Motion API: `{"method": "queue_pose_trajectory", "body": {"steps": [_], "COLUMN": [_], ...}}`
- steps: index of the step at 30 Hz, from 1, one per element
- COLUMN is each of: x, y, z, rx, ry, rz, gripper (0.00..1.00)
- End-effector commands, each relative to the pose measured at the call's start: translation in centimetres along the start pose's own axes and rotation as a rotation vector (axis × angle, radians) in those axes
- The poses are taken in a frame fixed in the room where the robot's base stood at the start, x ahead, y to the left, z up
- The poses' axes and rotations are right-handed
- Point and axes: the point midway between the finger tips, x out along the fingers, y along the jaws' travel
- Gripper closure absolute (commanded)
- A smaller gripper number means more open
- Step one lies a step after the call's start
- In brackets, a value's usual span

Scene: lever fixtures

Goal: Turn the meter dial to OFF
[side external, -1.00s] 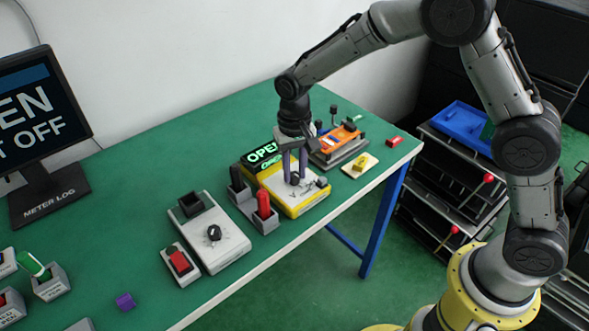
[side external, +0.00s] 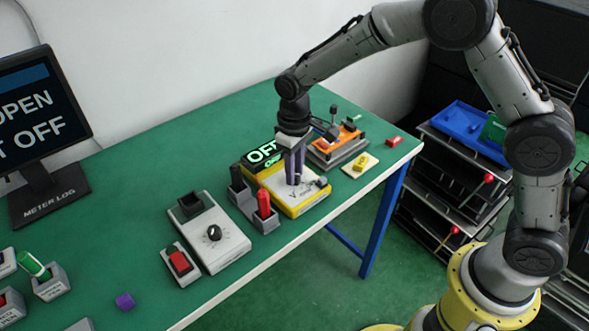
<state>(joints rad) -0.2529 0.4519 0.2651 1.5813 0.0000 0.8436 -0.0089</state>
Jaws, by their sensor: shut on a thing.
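The yellow meter (side external: 313,202) with a white face lies on the green bench near its front edge. Its lit display (side external: 262,154) stands at the back of it and reads what looks like OFF in green. My gripper (side external: 293,182) points straight down over the meter face and is shut on the meter dial. The fingers hide nearly all of the dial, so its pointer cannot be read.
A holder with red and black probes (side external: 264,204) stands close left of the meter. A grey box with a black knob (side external: 214,233) is further left. An orange device (side external: 335,148) and a yellow block (side external: 364,162) lie to the right. The monitor (side external: 38,118) stands far left.

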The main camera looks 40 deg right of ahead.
Motion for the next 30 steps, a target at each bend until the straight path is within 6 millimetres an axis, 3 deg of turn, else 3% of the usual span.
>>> {"method": "queue_pose_trajectory", "body": {"steps": [14, 15, 19, 30], "x": [-0.2, -0.21, -0.16, -0.36], "y": [0.01, 0.01, 0.01, 0.0], "z": [-0.07, -0.07, -0.06, -0.05], "rx": [-0.018, -0.018, -0.017, -0.015], "ry": [0.003, 0.003, 0.003, 0.002], "rz": [0.001, 0.001, 0.001, 0.0], "gripper": [1.0, 0.66, 0.43, 0.4]}}
